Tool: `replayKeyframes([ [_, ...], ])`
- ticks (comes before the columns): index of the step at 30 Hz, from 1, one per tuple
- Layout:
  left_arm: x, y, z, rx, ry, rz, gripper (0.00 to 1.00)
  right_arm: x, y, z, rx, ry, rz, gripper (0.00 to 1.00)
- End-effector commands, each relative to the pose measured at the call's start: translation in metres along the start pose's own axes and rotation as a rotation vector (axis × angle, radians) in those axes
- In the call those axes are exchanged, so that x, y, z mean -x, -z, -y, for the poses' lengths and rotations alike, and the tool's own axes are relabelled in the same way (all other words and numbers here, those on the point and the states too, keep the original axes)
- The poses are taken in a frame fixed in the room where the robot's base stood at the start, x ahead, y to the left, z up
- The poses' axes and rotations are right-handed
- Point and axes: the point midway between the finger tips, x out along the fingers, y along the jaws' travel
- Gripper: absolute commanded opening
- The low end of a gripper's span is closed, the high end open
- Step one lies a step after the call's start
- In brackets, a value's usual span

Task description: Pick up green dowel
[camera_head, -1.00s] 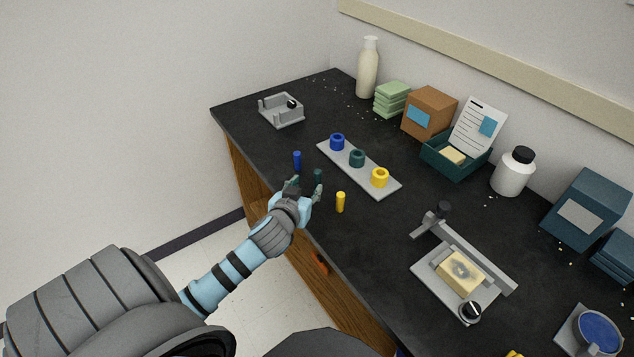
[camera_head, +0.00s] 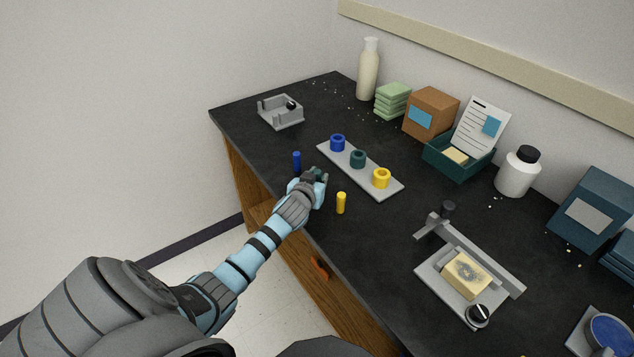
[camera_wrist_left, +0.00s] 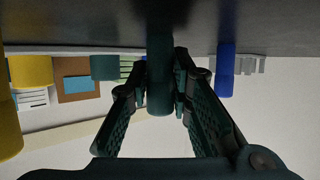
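The green dowel (camera_wrist_left: 160,75) stands between the two fingers of my left gripper (camera_wrist_left: 160,80) in the left wrist view, which looks upside down. The fingertips flank it closely on both sides, with almost no gap visible; I cannot tell whether they press on it. My right gripper is not in view.
The grey plate (camera_head: 350,172) with blue (camera_head: 337,142), green (camera_head: 358,159) and yellow (camera_head: 381,178) rings lies just behind the gripper. A grey fixture (camera_head: 482,262) holding a yellow block is to the right. A grey tray (camera_head: 281,112) is at the far left.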

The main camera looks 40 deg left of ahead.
Motion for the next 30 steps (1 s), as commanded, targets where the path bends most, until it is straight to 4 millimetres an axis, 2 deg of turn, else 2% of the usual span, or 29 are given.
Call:
replayKeyframes([
  [1, 0.000, 0.000, 0.000, 0.000, 0.000, 0.000, 0.07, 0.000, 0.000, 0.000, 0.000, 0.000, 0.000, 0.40],
  [3, 0.000, 0.000, 0.000, 0.000, 0.000, 0.000, 0.00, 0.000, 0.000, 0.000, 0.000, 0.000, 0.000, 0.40],
  [12, 0.001, 0.001, 0.000, 0.000, 0.000, 0.000, 0.00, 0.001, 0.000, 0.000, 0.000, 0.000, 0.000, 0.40],
  [17, 0.006, 0.016, 0.000, 0.000, 0.000, -0.003, 0.00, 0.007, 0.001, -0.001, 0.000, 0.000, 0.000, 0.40],
  [20, 0.015, 0.037, 0.000, 0.001, -0.001, -0.004, 0.00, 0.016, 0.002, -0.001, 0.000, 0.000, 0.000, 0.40],
  [27, 0.050, 0.122, 0.000, 0.000, 0.000, -0.007, 0.00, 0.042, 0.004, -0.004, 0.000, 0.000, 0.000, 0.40],
  [30, 0.062, 0.151, 0.000, 0.000, 0.000, -0.006, 0.00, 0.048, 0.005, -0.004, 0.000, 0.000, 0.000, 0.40],
])
